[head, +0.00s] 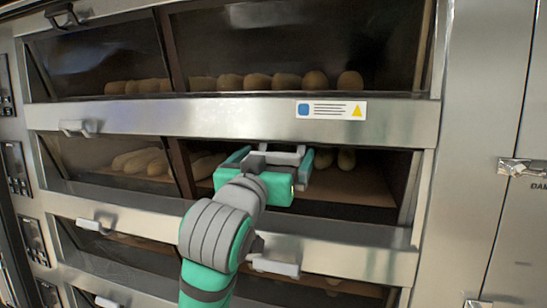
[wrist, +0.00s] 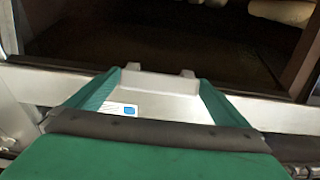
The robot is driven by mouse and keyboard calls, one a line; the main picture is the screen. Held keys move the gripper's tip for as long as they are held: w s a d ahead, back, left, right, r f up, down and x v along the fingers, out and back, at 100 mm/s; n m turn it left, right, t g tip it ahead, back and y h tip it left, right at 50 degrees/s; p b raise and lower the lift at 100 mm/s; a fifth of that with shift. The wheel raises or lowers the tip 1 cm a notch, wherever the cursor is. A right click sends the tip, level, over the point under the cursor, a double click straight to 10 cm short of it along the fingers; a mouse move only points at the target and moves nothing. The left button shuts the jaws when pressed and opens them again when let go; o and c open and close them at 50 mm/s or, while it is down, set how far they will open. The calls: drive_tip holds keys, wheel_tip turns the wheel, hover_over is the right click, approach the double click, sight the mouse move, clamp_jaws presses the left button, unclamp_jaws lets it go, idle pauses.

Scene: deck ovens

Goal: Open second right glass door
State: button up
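The second right glass door (head: 345,205) is in the second oven row from the top, right of the dark divider. It appears closed. Its grey bar handle (head: 279,156) sits below the steel strip with the label. My gripper (head: 272,165) is at this handle, one green finger at each end. In the wrist view, the handle (wrist: 163,84) fills the gap between the fingertips of my gripper (wrist: 161,85), and both tips appear to touch it. My gripper hides part of the door and some loaves behind it.
The top right door (head: 300,45) and the second left door (head: 105,160) show loaves behind glass. Another handle (head: 275,265) sticks out below. A steel panel (head: 480,120) with a latch stands to the right. Control panels (head: 15,168) line the left side.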

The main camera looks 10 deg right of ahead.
drive_tip(key=shift+s, duration=0.1)
drive_tip(key=v, duration=1)
drive_tip(key=shift+s+a, duration=0.25)
drive_tip(key=shift+f, duration=0.1)
